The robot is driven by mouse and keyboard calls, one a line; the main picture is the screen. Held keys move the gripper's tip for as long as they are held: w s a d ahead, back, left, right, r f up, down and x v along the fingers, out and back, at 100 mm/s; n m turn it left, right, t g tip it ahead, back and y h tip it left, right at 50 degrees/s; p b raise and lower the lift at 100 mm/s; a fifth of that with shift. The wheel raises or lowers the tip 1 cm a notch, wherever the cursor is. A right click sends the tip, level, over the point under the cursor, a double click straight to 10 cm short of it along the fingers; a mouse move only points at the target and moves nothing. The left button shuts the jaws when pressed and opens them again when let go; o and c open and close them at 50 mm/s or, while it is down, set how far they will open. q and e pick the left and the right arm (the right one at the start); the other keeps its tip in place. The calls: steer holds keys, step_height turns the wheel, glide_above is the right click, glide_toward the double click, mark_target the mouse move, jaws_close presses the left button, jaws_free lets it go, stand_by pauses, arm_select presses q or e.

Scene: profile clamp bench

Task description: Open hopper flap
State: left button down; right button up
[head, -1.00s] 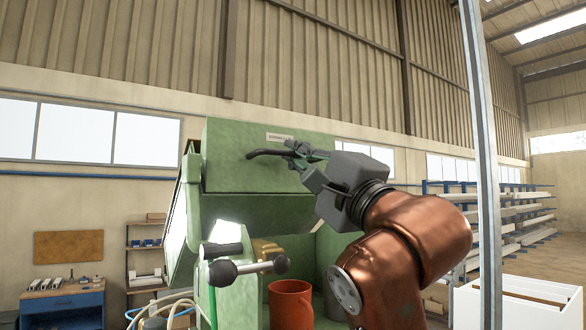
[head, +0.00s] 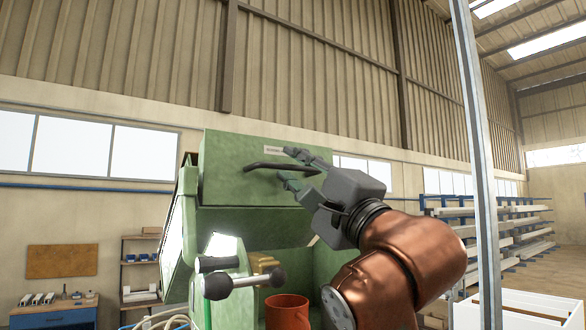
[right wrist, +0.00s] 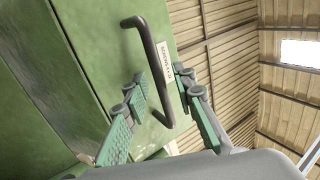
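The green hopper flap (head: 225,165) is the upper front panel of the green machine, with a pale label near its top. Its dark bar handle (head: 262,166) runs across it. My right gripper (head: 287,164) is open, with one finger above the handle and one below. In the right wrist view the flap (right wrist: 95,45) fills the left side, and the handle (right wrist: 148,55) passes between the spread fingers (right wrist: 160,77), with gaps visible on both sides. I cannot tell whether the flap is slightly ajar. My left gripper is out of view.
A ball-ended lever (head: 217,285) sticks out at the machine's lower front. A red bucket (head: 287,312) is below. A grey post (head: 478,150) stands right of my arm, near a white crate (head: 520,309). Shelving (head: 142,262) and a blue bench (head: 55,315) are at the back left.

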steer(key=shift+s+d, duration=0.1)
steer(key=v, duration=1.1)
steer(key=shift+s+d+f, duration=0.15)
steer(key=shift+s+f, duration=0.05)
steer(key=shift+s, duration=0.1)
